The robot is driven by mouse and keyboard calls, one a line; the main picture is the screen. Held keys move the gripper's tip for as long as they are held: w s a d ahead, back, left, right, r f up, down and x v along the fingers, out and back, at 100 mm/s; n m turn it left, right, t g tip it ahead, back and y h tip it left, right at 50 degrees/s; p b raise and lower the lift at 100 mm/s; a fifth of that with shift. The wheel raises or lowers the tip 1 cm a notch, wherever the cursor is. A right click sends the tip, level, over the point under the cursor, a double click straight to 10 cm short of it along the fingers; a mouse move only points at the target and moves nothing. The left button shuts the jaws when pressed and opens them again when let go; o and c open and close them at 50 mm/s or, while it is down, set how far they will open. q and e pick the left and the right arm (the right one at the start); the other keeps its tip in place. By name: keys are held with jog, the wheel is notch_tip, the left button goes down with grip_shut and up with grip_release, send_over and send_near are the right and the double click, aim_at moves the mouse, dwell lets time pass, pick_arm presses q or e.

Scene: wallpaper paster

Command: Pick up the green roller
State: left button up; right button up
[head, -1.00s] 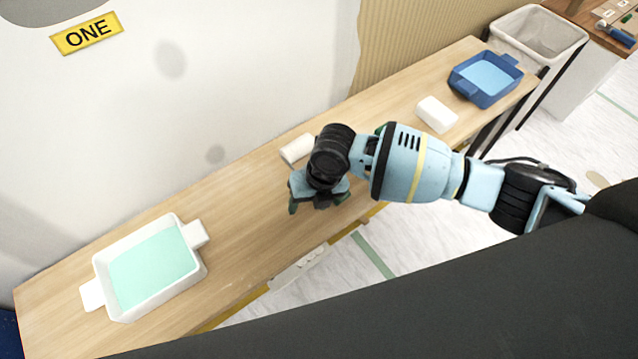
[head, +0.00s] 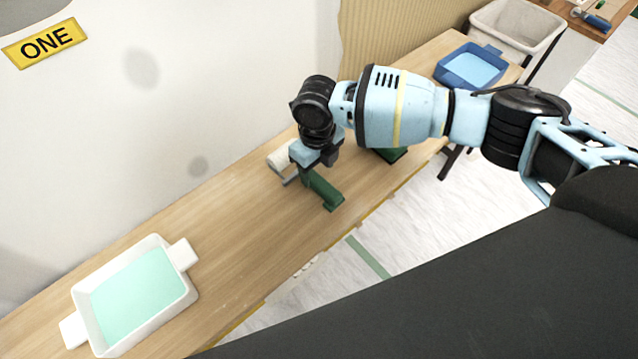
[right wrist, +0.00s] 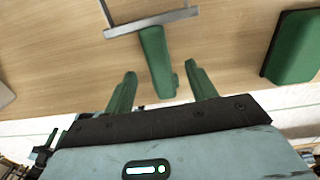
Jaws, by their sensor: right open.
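The green roller lies on the wooden table, with a white roller sleeve (head: 281,156), a grey metal frame and a green handle (head: 327,191) towards the front edge. In the right wrist view its handle (right wrist: 155,52) runs between the green fingers of my right gripper (right wrist: 160,70), and the metal frame (right wrist: 152,22) crosses above. My right gripper (head: 314,160) is open over the roller, with a finger on each side of the handle. I cannot tell whether the fingers touch it. The gripper hides part of the roller in the head view. My left gripper is not in view.
A dark green block-like object (head: 391,155) is partly hidden by my right arm; it also shows in the wrist view (right wrist: 292,47). A white tray with mint liquid (head: 184,252) stands at left, a blue tray (head: 445,72) at far right. A bin (head: 517,30) is beyond.

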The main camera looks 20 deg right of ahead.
aim_at(317, 179)
jog(key=shift+f, duration=0.3)
notch_tip(317, 179, down, 4)
jog(key=shift+a+r+b, duration=0.1)
jog(key=shift+r+b, duration=0.1)
jog(key=shift+b, duration=0.1)
jog(key=shift+f, duration=0.5)
jog(key=c, duration=1.2)
